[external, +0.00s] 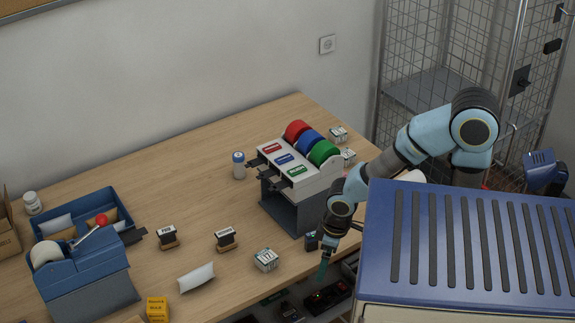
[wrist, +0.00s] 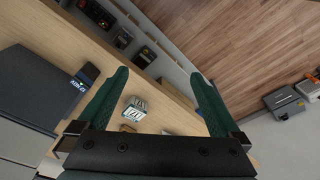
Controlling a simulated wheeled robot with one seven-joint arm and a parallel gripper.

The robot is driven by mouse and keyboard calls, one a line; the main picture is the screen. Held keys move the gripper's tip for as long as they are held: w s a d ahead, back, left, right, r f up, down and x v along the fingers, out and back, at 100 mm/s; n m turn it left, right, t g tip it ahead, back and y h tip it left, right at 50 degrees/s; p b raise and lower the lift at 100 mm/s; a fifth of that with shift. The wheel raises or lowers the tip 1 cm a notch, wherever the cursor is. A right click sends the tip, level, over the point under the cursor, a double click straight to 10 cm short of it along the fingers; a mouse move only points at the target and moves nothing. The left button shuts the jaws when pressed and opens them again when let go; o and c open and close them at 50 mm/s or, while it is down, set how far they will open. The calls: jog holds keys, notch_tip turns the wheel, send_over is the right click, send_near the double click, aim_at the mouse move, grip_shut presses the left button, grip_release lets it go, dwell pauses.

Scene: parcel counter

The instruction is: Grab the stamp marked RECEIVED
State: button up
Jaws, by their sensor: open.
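Two dark stamps with pale label tops stand on the counter in the external view: a left stamp (external: 168,238) and a middle stamp (external: 227,240). A third dark stamp-like block (external: 311,241) stands beside the tape dispenser, close to my gripper; in the wrist view it shows a small blue-green label (wrist: 86,76). The lettering is too small to tell which is marked RECEIVED. My gripper (external: 323,268) points down near the counter's front edge, right of these. In the wrist view its two green fingers (wrist: 160,90) are wide apart with nothing held between them.
A printed white block (external: 265,260) stands near the front edge; it also shows in the wrist view (wrist: 134,108). A tape dispenser (external: 300,185) with coloured rolls stands behind my gripper. A white envelope (external: 196,277), yellow boxes (external: 157,309) and blue dispenser (external: 85,270) are left.

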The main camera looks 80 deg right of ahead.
jog(key=w+a+r+m+t+b, duration=0.1)
jog(key=w+a+t, duration=0.1)
jog(key=w, duration=0.5)
jog(key=w+a+r+t, duration=0.1)
jog(key=w+r+t, duration=0.15)
jog(key=w, duration=0.35)
jog(key=m+t+h+b, duration=0.3)
jog(key=m+h, duration=0.5)
jog(key=h, duration=0.2)
send_over(227, 237)
jog(key=s+a, duration=0.4)
jog(key=f, duration=0.7)
jog(key=shift+w+f, duration=0.25)
jog(key=shift+f, duration=0.1)
jog(key=shift+w+d+f+p, duration=0.1)
jog(key=shift+d+f+p, duration=0.05)
jog(key=shift+f+p, duration=0.15)
jog(key=p+x, duration=0.1)
jog(key=x, duration=0.5)
jog(key=p+x, duration=0.1)
jog(key=x, duration=0.1)
jog(key=p+x, duration=0.1)
jog(key=x, duration=0.1)
jog(key=shift+d+r, duration=0.15)
jog(key=shift+r, duration=0.15)
jog(key=shift+w+d+f, duration=0.15)
jog(key=shift+d+f, duration=0.05)
jog(key=shift+c, duration=0.2)
